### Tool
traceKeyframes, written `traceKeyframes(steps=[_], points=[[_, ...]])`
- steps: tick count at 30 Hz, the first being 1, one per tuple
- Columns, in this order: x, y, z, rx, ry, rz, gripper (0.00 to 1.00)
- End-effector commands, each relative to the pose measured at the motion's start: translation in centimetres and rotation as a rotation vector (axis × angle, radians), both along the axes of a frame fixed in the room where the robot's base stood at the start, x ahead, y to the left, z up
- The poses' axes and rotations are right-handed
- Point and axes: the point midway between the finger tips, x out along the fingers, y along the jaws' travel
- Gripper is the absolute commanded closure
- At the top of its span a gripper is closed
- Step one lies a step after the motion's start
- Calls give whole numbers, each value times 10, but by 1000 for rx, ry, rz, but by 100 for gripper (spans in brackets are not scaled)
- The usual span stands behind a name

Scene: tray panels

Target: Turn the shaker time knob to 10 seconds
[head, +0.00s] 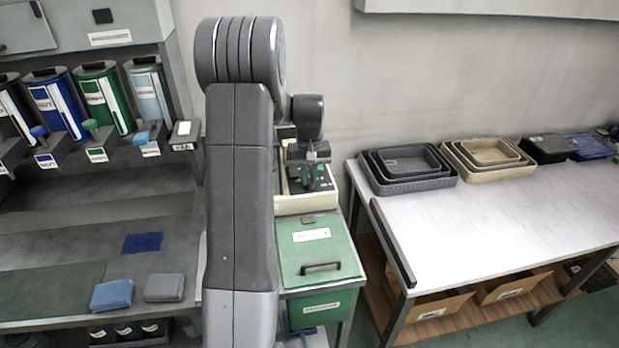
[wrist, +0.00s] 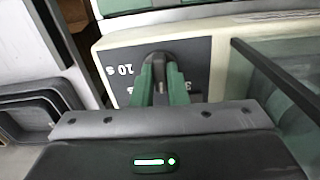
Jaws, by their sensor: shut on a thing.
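The shaker (head: 293,205) is a cream-coloured unit with a dark control panel, standing behind my arm in the head view. Its dark panel (wrist: 202,60) fills the middle of the wrist view. A "10 s" label shows upside down on the panel, left of the time knob (wrist: 157,58). Another mark, starting with "3", is partly covered at the right of the fingers. My gripper (wrist: 160,82) has green fingers on both sides of the dark grey knob and is shut on it. The fingers hide much of the knob, so its exact pointer direction cannot be told.
A green-lidded bin (head: 319,255) with a black handle stands in front of the shaker. A clear dark-edged panel (wrist: 275,75) rises right of the fingers in the wrist view. A white table (head: 480,220) with nested trays (head: 410,183) is at the right. Coloured dispensers (head: 105,100) stand left.

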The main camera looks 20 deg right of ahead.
Motion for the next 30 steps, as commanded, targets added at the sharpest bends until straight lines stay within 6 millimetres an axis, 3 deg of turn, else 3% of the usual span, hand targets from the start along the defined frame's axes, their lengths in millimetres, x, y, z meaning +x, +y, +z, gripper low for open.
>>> traceKeyframes(steps=[18, 30], points=[[1, -1, 1, -2, -3, -566, 100], [1, -1, 2, -2, -5, -792, 100]])
